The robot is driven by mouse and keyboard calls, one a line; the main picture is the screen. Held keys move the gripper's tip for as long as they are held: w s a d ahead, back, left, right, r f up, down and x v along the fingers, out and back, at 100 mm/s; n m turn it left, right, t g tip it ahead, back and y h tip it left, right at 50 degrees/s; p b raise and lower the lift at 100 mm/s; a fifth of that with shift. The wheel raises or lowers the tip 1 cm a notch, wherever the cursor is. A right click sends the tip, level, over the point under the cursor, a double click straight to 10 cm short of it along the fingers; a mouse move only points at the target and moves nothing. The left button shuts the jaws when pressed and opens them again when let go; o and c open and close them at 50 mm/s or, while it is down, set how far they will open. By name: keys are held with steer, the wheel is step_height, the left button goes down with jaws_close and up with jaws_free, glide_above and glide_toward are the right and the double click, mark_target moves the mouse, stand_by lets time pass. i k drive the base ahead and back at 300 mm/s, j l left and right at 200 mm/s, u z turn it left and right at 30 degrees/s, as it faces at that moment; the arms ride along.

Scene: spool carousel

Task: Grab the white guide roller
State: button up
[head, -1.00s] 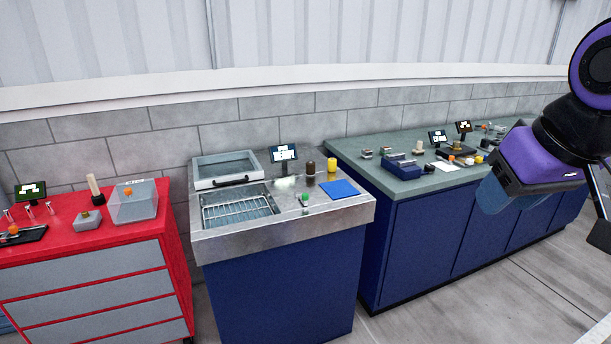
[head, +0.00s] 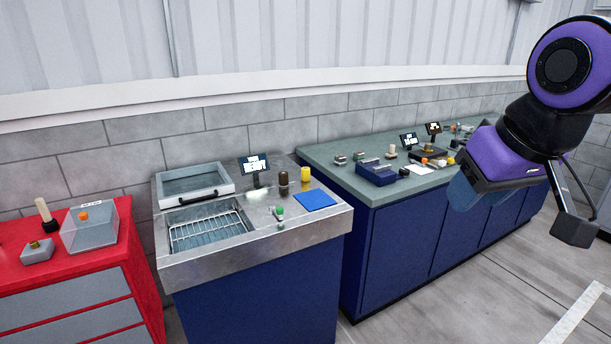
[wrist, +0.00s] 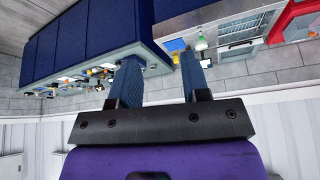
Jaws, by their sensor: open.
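My gripper (wrist: 160,60) is open and empty in the wrist view, its two blue fingers apart. In the head view my gripper (head: 462,192) hangs in the air at the right, in front of the blue cabinets. I cannot make out the white guide roller for certain. A small cream-white upright piece (head: 393,151) stands on the green-topped bench (head: 330,152), well away from my gripper. Either is too small to identify surely.
A steel-topped station (head: 180,272) with a wire-rack basin, lidded frame, small screen and blue pad (head: 314,200) stands in the middle. The bench also carries a blue block (head: 376,174) and several small parts. The floor (head: 470,295) at lower right is clear.

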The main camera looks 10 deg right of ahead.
mark_target(284, 178)
steer(key=i+u, duration=0.15)
steer(key=i, duration=0.45)
steer(key=i+l+u, duration=0.2)
steer(key=i, duration=0.35)
steer(key=i+l+u, duration=0.15)
steer(key=i, duration=0.45)
